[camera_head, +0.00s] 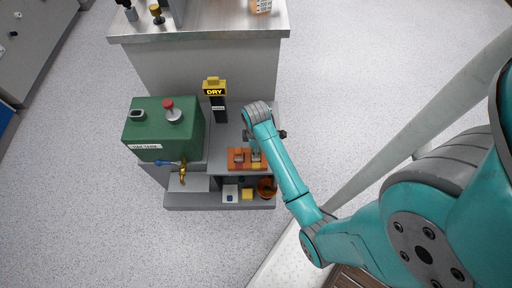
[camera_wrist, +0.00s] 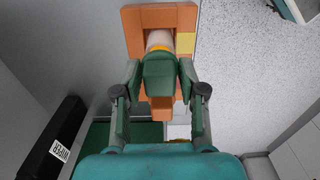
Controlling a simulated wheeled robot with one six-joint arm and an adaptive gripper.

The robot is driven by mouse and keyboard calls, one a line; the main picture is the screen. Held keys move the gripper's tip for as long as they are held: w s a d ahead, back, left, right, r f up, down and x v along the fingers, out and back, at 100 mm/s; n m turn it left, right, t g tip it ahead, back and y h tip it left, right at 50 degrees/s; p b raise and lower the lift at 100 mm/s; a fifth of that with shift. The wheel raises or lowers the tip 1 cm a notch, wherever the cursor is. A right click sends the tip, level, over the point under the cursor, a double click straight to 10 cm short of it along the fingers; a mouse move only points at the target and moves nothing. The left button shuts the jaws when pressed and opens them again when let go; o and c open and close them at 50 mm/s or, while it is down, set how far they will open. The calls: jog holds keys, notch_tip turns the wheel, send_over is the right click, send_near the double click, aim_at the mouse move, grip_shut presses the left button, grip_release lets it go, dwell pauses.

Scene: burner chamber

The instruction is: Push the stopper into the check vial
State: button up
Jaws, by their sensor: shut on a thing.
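My gripper (camera_wrist: 160,78) is shut on a green stopper (camera_wrist: 160,72) in the wrist view, with one finger on each side of it. A pale vial (camera_wrist: 160,38) with a yellow-orange band shows just beyond the stopper, in line with it. Whether the stopper touches the vial or sits in its mouth, I cannot tell. The vial is at an orange rack (camera_wrist: 138,17) with a yellow part on its right. In the head view the rack (camera_head: 234,160) lies on the grey bench, and my gripper (camera_head: 254,148) is over its right part. The stopper is hard to make out there.
A green box (camera_head: 165,128) with a red knob stands left of the rack, with a brass valve (camera_head: 183,172) in front. White (camera_head: 230,193) and yellow (camera_head: 247,194) blocks and an orange bowl (camera_head: 267,188) sit on the lower front step.

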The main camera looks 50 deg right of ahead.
jog(key=shift+f, duration=0.95)
jog(key=o, duration=0.9)
notch_tip(320, 180, up, 7)
jog(key=shift+r, duration=0.2)
